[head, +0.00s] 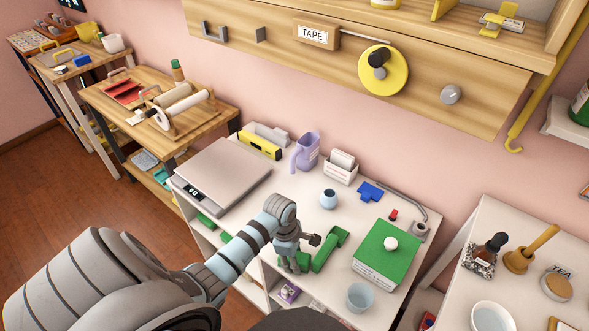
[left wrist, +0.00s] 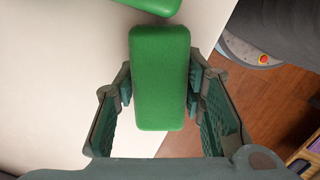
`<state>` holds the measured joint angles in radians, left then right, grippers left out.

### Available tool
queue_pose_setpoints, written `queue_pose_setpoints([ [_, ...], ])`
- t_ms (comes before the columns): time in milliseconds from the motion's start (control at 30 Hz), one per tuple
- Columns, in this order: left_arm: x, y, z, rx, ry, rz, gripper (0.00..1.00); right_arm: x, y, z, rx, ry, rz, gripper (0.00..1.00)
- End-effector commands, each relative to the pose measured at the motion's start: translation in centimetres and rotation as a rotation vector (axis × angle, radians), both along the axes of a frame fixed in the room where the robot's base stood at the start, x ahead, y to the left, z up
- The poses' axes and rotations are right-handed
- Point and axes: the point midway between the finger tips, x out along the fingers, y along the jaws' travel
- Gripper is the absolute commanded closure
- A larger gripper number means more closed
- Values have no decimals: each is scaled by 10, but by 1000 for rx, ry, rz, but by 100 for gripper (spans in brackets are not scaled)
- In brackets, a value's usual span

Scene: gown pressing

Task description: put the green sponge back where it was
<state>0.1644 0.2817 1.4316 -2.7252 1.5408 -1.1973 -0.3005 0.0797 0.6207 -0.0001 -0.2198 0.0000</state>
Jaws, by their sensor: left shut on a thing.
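A green sponge (left wrist: 160,78), a rounded block, is between the fingers of my left gripper (left wrist: 160,92) in the left wrist view. The gripper is shut on it. The sponge overlaps the edge of the white table (left wrist: 60,80) in that view; whether it touches the top I cannot tell. In the head view my left gripper (head: 290,266) points down near the table's front edge and mostly hides the held sponge. Another green piece (head: 330,249) lies just right of it on the table; a green piece (left wrist: 150,4) also shows at the wrist view's top. My right gripper is not in view.
A green box with a white knob (head: 376,265) and a clear cup (head: 360,297) stand to the right. Bare table lies between the scale and the pot.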

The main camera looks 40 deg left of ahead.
Motion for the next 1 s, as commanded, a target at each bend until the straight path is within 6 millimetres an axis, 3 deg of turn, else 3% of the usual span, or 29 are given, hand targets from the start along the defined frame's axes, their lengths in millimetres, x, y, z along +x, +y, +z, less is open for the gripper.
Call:
queue_pose_setpoints([
  [300,1,0,-4,0,-1,0,94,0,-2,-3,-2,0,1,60],
  [333,1,0,-4,0,-1,0,62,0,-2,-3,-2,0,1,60],
  [467,1,0,-3,0,0,0,43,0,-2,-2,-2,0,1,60],
  [800,1,0,0,0,-1,0,43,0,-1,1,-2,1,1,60],
  [1000,-1,5,31,2,-4,-1,43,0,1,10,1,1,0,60],
])
